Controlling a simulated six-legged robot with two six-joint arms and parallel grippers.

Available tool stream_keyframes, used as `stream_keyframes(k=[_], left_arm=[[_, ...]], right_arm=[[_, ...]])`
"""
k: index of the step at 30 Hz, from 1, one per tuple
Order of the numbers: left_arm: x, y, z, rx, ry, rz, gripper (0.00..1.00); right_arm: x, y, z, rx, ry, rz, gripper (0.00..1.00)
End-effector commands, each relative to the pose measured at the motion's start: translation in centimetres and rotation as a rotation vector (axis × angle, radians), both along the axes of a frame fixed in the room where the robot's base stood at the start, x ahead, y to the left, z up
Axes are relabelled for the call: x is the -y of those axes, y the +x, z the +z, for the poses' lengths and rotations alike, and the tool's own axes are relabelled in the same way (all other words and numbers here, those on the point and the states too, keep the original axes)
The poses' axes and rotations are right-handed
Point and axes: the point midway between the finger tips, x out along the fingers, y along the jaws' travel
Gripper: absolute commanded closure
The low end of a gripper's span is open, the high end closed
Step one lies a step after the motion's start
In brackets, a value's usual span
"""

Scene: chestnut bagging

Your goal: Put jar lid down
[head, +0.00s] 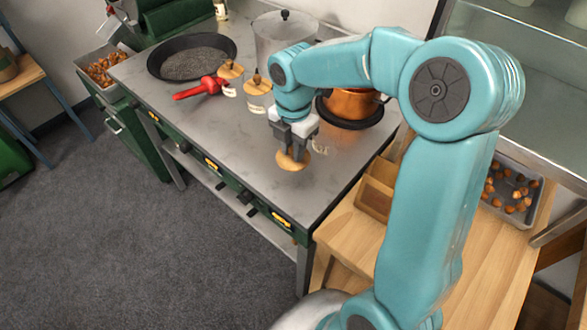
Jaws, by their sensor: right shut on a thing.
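My right gripper (293,147) comes in from the right, pointing down, shut on a round wooden jar lid (292,161). The lid is at or just above the steel counter (225,140); I cannot tell whether it touches. A faint glass shape with a label (321,149) shows just right of the gripper, mostly hidden. Two labelled glass jars with wooden lids stand farther back, one jar (258,99) nearer the gripper and one jar (229,86) left of it. My left gripper is not in view.
A copper pot (352,104) stands on a dark burner right of the gripper. A red-handled tool (200,88), a black pan (160,62) and a large glass vessel (284,32) are farther back. A tray of chestnuts (512,190) is at right. The counter's front left is clear.

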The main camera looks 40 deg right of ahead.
Motion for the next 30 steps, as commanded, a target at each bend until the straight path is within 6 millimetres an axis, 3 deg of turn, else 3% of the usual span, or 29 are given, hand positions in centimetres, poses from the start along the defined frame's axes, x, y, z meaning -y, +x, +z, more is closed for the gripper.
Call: stream_keyframes(k=[3,8,15,28,29,30], left_arm=[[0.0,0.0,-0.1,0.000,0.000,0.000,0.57],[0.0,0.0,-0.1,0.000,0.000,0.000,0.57],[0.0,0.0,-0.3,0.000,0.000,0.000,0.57],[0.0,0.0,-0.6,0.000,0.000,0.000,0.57],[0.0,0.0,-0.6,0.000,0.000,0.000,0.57],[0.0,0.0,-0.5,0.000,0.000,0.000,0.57]], right_arm=[[0.1,-0.1,-2.5,-0.003,0.002,-0.002,1.00],[0.1,-0.1,-4.0,-0.002,0.000,-0.001,1.00],[0.1,-0.1,-7.6,-0.003,0.001,-0.002,1.00],[0.1,0.0,-8.5,0.001,0.000,-0.002,1.00],[0.1,0.0,-8.5,0.001,0.000,-0.002,0.73],[0.1,0.0,-8.4,0.001,0.000,-0.002,0.60]])
